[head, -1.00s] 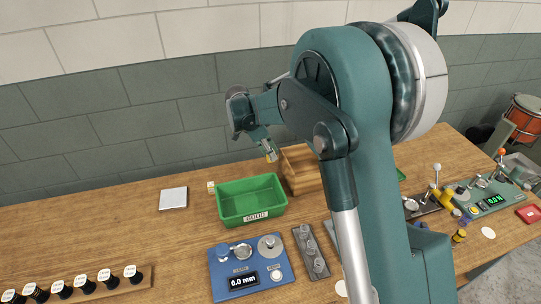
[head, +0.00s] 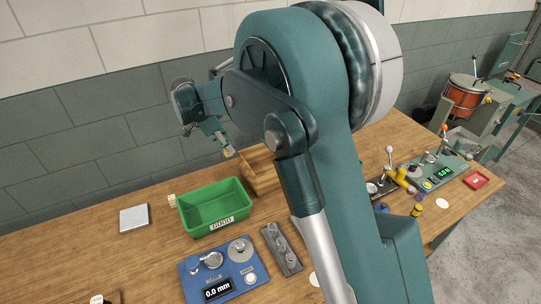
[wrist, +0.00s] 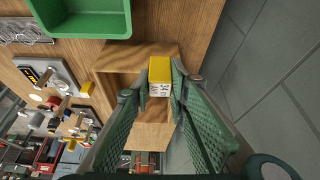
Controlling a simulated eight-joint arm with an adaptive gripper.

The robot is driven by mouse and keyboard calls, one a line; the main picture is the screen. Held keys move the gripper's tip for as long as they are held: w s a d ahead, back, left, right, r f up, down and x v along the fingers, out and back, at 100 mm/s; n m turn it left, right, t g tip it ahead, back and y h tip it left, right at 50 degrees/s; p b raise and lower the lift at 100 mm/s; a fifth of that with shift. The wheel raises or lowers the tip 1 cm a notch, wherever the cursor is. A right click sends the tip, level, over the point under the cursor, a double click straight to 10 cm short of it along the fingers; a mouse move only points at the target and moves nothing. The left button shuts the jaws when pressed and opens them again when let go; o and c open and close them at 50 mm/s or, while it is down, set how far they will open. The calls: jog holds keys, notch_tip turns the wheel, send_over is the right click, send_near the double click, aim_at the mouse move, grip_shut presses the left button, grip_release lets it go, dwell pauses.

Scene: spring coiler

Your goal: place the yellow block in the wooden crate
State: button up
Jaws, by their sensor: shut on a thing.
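The yellow block (wrist: 160,73) sits between the fingertips of my gripper (wrist: 159,90) in the wrist view, with a pale printed face showing. My gripper is shut on it. In the head view my gripper (head: 228,150) hangs at the upper left of the wooden crate (head: 263,181), with the block small at its tips. The wrist view shows the crate (wrist: 133,55) behind the block, with the block over its wall and opening. How high the block is above the crate is hard to tell. My arm hides the crate's right part in the head view.
A green bin (head: 184,215) marked GOOD stands left of the crate. A small pale block (head: 172,200) and a white square plate (head: 133,218) lie farther left. A blue gauge (head: 191,266) and a grey fixture (head: 290,262) are in front. Wall stands behind the bench.

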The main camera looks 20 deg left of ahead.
jog(key=w+d, duration=0.5)
jog(key=d, duration=0.3)
jog(key=w+d, duration=0.5)
jog(key=d, duration=0.3)
jog(key=shift+m, duration=0.3)
jog(key=f, duration=0.4)
jog(key=shift+a+f+p, duration=0.1)
jog(key=shift+a+p, duration=0.1)
jog(key=shift+p, duration=0.15)
jog(key=shift+f, duration=3.15)
jog(key=shift+f, duration=0.1)
jog(key=shift+f, duration=1.75)
jog(key=shift+f+b, duration=0.2)
jog(key=shift+b, duration=0.15)
